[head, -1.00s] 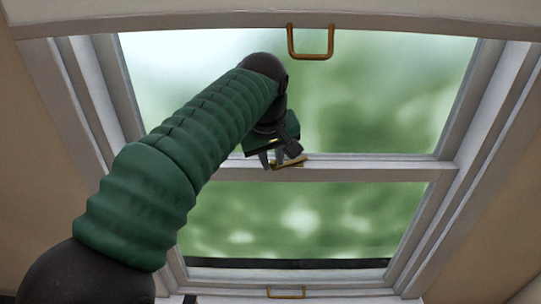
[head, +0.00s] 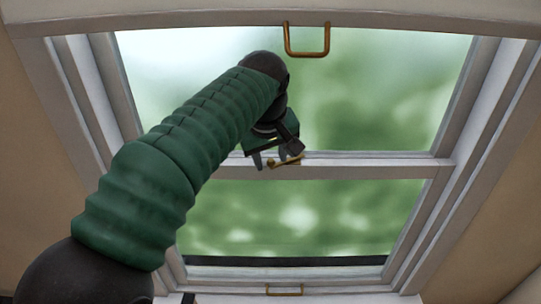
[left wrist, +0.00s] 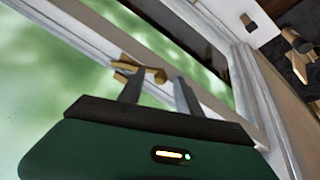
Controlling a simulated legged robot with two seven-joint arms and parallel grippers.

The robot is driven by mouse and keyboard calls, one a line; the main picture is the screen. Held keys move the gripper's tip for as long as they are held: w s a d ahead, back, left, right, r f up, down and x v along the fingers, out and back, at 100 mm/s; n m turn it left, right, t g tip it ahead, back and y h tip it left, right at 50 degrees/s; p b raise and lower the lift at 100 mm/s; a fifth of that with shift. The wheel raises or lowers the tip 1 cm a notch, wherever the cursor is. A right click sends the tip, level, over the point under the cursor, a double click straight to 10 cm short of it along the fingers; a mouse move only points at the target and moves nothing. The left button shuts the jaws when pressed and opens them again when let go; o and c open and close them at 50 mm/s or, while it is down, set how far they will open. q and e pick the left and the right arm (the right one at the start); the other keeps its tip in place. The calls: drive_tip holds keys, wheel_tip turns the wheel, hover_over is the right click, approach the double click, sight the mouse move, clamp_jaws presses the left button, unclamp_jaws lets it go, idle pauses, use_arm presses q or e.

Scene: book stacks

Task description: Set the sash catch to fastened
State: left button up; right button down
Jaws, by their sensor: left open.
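The brass sash catch (head: 287,161) sits on the meeting rail (head: 350,166) between the upper and lower panes. Its lever lies slantwise, with a rounded end at the lower left. I cannot tell whether it is fastened. My left gripper (head: 277,155) is open at the catch, its fingers apart on either side of it in the head view. In the left wrist view the catch (left wrist: 140,72) shows just beyond the fingertips of the open gripper (left wrist: 158,88), nearer the left finger. I cannot tell whether a finger touches it. My right gripper is not in view.
A brass pull handle (head: 307,40) hangs at the top and another handle (head: 285,290) is on the bottom rail. White window frames (head: 475,150) flank the panes. Blurred brass objects (left wrist: 298,55) show at the right of the left wrist view.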

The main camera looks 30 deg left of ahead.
use_arm(q)
drive_tip(key=v, duration=1.2)
drive_tip(key=shift+f, duration=0.1)
